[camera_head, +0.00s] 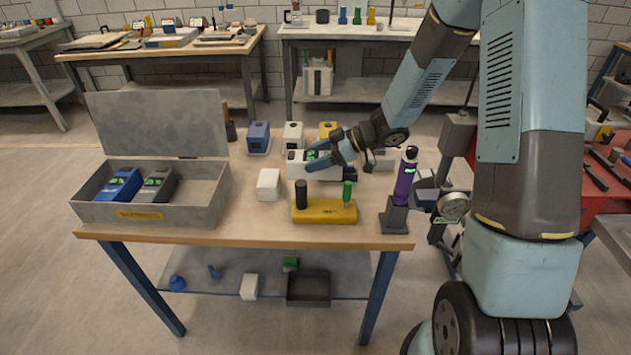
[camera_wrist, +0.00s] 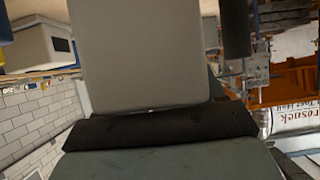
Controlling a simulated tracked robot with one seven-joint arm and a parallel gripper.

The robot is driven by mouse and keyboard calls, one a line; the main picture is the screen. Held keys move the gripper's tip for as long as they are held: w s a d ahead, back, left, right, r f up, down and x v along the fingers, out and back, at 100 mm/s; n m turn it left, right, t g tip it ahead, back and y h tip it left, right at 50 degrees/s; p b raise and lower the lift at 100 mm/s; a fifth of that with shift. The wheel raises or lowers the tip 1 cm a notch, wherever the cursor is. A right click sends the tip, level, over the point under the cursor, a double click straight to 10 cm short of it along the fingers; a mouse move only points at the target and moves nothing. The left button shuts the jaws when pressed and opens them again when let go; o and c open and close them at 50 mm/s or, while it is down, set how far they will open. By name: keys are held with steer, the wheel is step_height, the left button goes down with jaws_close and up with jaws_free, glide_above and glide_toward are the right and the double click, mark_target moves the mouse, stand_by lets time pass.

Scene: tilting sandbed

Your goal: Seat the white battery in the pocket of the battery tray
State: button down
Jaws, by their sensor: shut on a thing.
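My gripper (camera_head: 318,161) is shut on the white battery (camera_head: 297,169), which is at the middle of the table in the head view. In the wrist view a large pale face of the white battery (camera_wrist: 140,50) fills the middle and hides the fingertips. Whether it touches the table is hard to tell. The battery tray (camera_head: 110,212) appears to be the grey open box at the left, lid raised behind. It holds a blue battery (camera_head: 120,186) and a grey battery (camera_head: 155,187), with bare room to their right. The pocket's floor is partly hidden by the front wall.
Blue, white and yellow blocky units (camera_head: 258,138) stand along the table's back. A white block (camera_head: 268,184) stands between tray and gripper. A yellow base (camera_head: 324,211) with black and green upright pieces is at the front. A purple bottle (camera_head: 405,178) stands at the right.

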mark_target(315, 176)
steer(key=shift+a+f, duration=0.2)
steer(key=shift+f, duration=3.05)
steer(key=shift+c, duration=2)
jaws_free()
steer(key=shift+s+f, duration=0.1)
